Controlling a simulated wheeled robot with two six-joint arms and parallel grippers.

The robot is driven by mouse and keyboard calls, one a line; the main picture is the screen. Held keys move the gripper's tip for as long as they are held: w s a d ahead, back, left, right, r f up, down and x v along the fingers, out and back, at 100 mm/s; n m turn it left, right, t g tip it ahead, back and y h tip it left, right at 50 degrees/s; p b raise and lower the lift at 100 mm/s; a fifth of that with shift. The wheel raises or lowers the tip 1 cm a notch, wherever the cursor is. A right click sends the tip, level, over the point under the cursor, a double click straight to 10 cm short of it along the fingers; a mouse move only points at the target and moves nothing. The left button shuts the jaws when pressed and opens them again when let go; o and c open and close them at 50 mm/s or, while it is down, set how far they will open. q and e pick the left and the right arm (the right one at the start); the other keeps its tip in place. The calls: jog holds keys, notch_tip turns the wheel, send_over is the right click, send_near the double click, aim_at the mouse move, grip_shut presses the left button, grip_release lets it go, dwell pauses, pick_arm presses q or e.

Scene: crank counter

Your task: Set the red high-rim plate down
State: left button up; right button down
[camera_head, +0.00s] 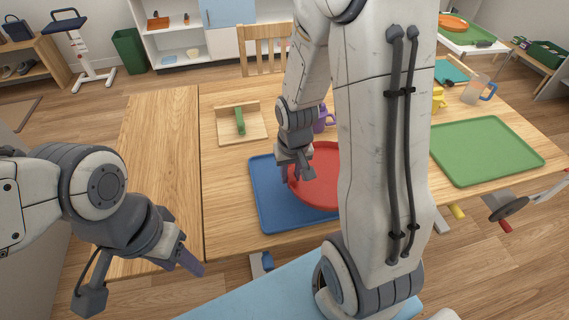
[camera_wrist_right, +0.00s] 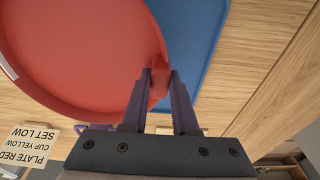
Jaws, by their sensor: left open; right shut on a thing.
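The red high-rim plate (camera_head: 318,168) is over the blue tray (camera_head: 268,212) in the head view, partly hidden behind my right arm. It also fills the upper left of the right wrist view (camera_wrist_right: 85,50), with the blue tray (camera_wrist_right: 195,50) beyond it. My right gripper (camera_head: 298,172) is shut on the plate's rim at its left side; the fingers (camera_wrist_right: 160,88) pinch the rim in the wrist view. I cannot tell whether the plate touches the tray. My left gripper (camera_head: 190,262) is open and empty, low at the left, off the table's front edge.
A green tray (camera_head: 485,150) lies bare at the right. A wooden stand with a green piece (camera_head: 240,122) and a purple cup (camera_head: 322,120) are behind the blue tray. A card (camera_wrist_right: 24,146) with printed words shows in the wrist view. The table's left part (camera_head: 160,150) is clear.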

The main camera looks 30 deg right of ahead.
jog(key=w+f, duration=0.1)
jog(key=w+d+f, duration=0.1)
jog(key=w+f, duration=0.1)
jog(key=w, duration=0.1)
jog(key=shift+w+d, duration=0.1)
jog(key=shift+d, duration=0.15)
jog(key=shift+f, duration=1.95)
jog(key=shift+f+b, duration=0.15)
jog(key=shift+b, duration=0.2)
jog(key=c, duration=0.7)
grip_release()
